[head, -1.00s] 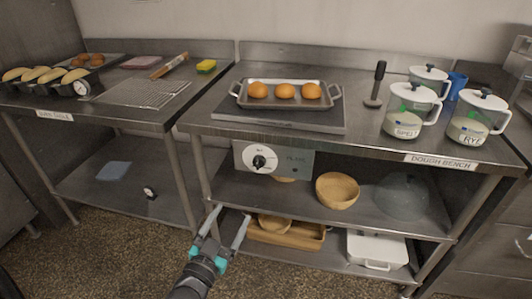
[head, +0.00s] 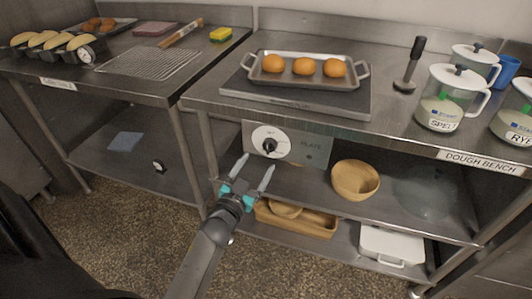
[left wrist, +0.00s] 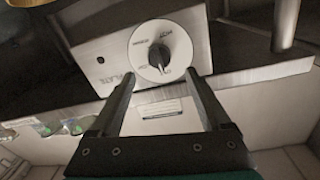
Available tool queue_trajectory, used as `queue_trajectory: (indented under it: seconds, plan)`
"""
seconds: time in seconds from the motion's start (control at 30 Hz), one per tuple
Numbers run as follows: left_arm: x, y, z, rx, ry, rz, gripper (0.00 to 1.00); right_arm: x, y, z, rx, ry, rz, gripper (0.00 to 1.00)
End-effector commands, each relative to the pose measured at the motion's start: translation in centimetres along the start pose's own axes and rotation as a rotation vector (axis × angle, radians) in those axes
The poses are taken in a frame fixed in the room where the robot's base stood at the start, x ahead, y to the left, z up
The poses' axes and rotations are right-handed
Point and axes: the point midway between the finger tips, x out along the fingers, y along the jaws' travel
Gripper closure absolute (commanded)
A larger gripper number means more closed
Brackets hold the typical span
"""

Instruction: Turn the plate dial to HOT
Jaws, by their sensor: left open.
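The plate dial (head: 270,146) is a black knob on a round white face, set in a grey panel marked PLATE (head: 312,150) under the bench top. In the left wrist view the dial (left wrist: 159,58) appears inverted, with HOT among its printed labels. My left gripper (head: 254,167) is open and empty, just in front of and below the dial. In the left wrist view its fingers (left wrist: 160,85) point towards the dial, one to each side below it, apart from the knob. My right gripper is not seen.
Above the panel, a tray (head: 358,82) of three buns rests on a flat plate (head: 300,98). A wooden bowl (head: 355,180) sits on the shelf right of the panel. A wooden crate (head: 310,220) is lower down. The floor in front is open.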

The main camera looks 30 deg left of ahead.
Motion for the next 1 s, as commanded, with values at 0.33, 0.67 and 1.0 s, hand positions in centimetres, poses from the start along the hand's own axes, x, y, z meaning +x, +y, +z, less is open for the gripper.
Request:
queue_trajectory:
  seconds: [0.33, 0.67, 1.0]
  plan:
    - [5.4, 0.0, 0.1, -0.001, 0.0, 0.0, 0.2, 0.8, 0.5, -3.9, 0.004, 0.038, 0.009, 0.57]
    - [6.8, 0.0, 0.0, 0.0, 0.0, 0.0, 0.2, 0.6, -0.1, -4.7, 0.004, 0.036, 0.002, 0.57]
    - [6.8, 0.0, 0.0, 0.0, -0.001, 0.0, 0.34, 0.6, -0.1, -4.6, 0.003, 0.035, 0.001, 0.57]
